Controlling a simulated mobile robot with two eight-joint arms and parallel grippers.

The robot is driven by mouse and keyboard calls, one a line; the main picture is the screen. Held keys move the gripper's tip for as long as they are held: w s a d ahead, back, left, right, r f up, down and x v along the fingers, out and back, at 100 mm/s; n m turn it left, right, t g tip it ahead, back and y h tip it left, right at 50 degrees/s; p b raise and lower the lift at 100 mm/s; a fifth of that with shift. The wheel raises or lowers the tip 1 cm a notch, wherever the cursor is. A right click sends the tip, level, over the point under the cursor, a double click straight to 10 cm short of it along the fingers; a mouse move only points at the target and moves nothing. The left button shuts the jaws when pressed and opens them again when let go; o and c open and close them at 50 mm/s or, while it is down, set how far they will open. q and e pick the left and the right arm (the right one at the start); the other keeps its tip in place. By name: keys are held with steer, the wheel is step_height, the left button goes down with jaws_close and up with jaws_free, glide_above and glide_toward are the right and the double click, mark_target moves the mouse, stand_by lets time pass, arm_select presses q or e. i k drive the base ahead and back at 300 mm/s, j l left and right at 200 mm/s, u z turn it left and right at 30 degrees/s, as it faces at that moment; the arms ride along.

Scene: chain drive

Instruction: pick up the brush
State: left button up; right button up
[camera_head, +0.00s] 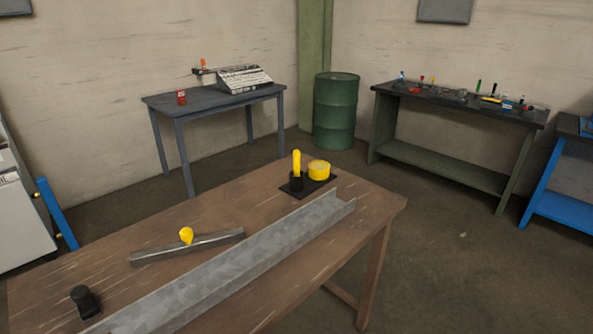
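A yellow upright handle (297,163), which looks like the brush, stands in a small black holder (296,182) near the far end of the wooden table (215,205). Its lower end is hidden inside the holder. The holder sits on a thin black plate (289,191), with a round yellow tin (319,170) just to the right of the brush. Neither of my grippers is in view.
A long grey metal channel (230,262) runs along the table in front of the holder. A metal bar (212,240) with a yellow knob (186,235) lies left of it. A small black object (85,301) sits front left. Benches and a green barrel (336,112) stand behind.

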mark_target(296, 153)
steer(key=l+u, duration=0.1)
steer(key=u, duration=0.3)
steer(key=i+l+u, duration=0.1)
steer(key=u, duration=0.3)
steer(key=l+u, duration=0.2)
steer(key=u, duration=0.2)
steer(key=l+u, duration=0.3)
steer(key=l, duration=0.2)
steer(key=k+l+u, duration=0.15)
steer(key=l+u, duration=0.15)
steer(key=l, duration=0.2)
